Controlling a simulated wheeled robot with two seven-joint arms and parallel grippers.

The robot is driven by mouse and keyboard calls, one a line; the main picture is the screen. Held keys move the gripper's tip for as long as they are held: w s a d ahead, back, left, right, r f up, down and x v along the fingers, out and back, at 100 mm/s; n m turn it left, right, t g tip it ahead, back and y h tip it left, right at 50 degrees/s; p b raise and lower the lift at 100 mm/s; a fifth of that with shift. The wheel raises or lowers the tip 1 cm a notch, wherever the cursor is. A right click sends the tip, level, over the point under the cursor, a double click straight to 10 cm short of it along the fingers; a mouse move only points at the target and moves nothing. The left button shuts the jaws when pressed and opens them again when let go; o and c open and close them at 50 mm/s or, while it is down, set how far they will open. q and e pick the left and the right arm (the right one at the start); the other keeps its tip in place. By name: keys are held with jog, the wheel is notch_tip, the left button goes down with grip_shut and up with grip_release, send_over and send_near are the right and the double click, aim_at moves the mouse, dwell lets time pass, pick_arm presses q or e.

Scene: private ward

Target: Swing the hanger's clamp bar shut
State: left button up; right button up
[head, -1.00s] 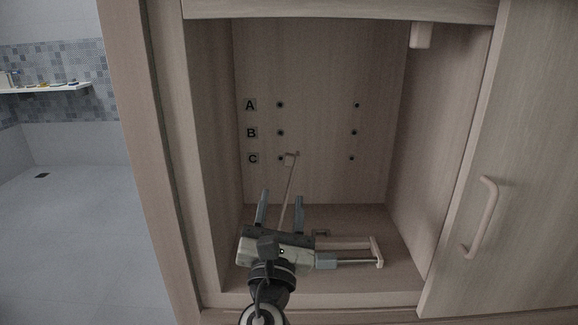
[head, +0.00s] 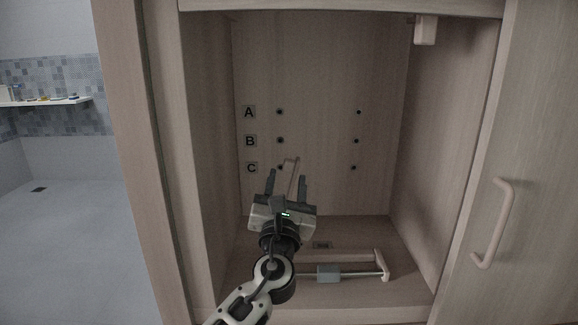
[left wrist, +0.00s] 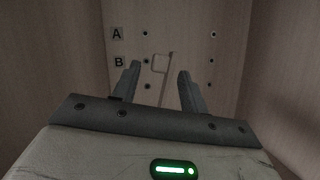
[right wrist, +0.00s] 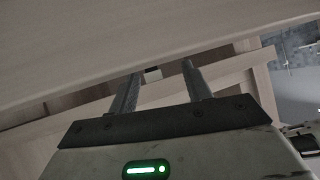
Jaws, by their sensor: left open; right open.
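The hanger (head: 352,256) lies low on the cabinet floor, with a pale wooden bar, a metal rod and a grey block on the rod. Its clamp bar (head: 293,172) stands raised away from the body, tipped by a small squarish end. In the left wrist view the bar's end (left wrist: 160,63) shows between the fingertips. My left gripper (head: 287,178) is open, with a finger on either side of the bar; I cannot tell whether they touch it. The bar's lower part is hidden behind the gripper. My right gripper (right wrist: 160,70) is open and empty, outside the head view.
The cabinet's back panel (head: 318,70) carries holes in rows labelled A, B and C. Side walls bound the space closely. A door with a handle (head: 497,222) is at the right. A pale block (head: 426,30) hangs at the top right. Pale panels lie close to my right gripper.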

aim_at(289, 170)
pick_arm(q)
jog(key=shift+b+x, duration=0.35)
jog(key=shift+x, duration=2.35)
jog(key=shift+f, duration=0.1)
grip_shut()
